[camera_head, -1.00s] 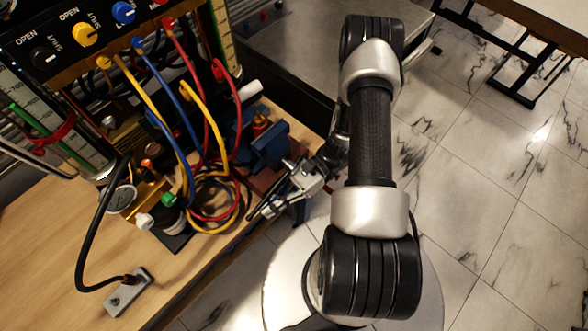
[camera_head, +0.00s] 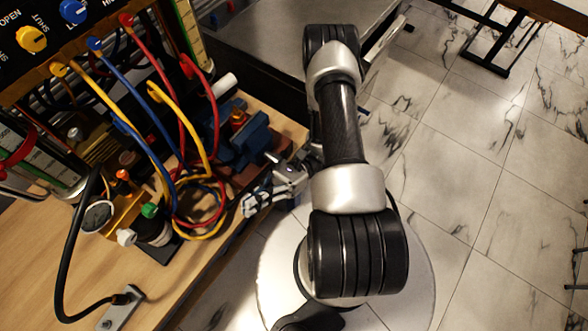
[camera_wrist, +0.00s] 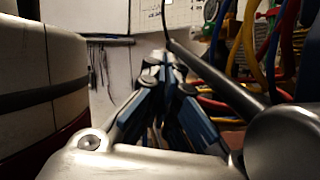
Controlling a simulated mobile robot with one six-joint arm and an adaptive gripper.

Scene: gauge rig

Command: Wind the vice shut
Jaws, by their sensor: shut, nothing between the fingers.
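The blue vice (camera_head: 248,138) stands at the bench's right edge in the head view, with an orange-red part at its top left. My gripper (camera_head: 248,207) is at the bench edge, in front of and below the vice in the picture, apart from its blue body. My gripper's blue-sided fingers (camera_wrist: 166,62) are shut and empty in the wrist view. A dark rod (camera_wrist: 220,82) slants close beside them to a rounded dark grey body (camera_wrist: 285,140). I cannot tell whether this is the vice's handle or whether it touches the fingers. My arm hides part of the vice's right side.
Red, blue and yellow hoses (camera_head: 205,195) loop left of the vice. A round gauge (camera_head: 97,217) and brass fittings stand left of them. A grey box (camera_head: 120,308) with a black cable lies at the front.

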